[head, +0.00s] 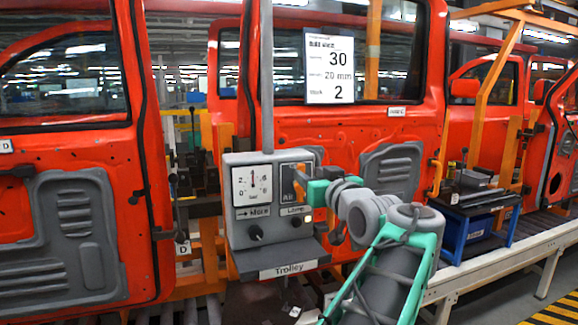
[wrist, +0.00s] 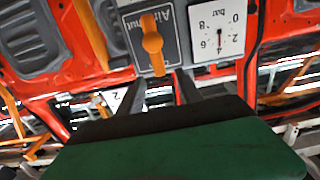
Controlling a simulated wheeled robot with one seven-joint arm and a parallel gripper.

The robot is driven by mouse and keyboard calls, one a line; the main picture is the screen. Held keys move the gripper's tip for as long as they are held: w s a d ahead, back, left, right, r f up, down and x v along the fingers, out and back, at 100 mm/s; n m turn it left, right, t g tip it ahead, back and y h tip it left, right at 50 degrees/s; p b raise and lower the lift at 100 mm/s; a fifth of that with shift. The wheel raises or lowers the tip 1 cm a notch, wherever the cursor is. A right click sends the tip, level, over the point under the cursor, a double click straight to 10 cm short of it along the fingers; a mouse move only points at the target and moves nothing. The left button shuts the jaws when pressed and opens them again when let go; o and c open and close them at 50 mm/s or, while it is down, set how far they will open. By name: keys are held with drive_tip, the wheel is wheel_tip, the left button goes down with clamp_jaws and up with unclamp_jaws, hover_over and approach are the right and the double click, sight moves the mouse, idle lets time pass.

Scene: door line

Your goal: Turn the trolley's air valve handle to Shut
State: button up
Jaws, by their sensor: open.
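The trolley's grey control box (head: 240,218) carries a dark air plate (head: 287,183) to the right of a white gauge. The orange valve handle (wrist: 152,40) shows clearly in the wrist view, which sees the panel upside down. Its long end points down that picture, toward my gripper, so upward on the panel. In the head view my gripper (head: 306,190) covers part of the plate.
The gauge (wrist: 218,32) needle stands near mid-scale. Below are dark knobs (head: 255,232) and a Trolley shelf (head: 285,258). A grey post (head: 267,80) rises from the box. Red doors (head: 85,170) stand at left and behind. A blue cart (head: 475,225) stands at right.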

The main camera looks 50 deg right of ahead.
sight(302, 169)
drive_tip(key=p+x, duration=0.2)
drive_tip(key=x, duration=0.4)
drive_tip(key=shift+r+p, duration=0.15)
drive_tip(key=shift+p, duration=0.15)
drive_tip(key=shift+w+d, duration=0.3)
drive_tip(key=shift+w, duration=0.05)
clamp_jaws()
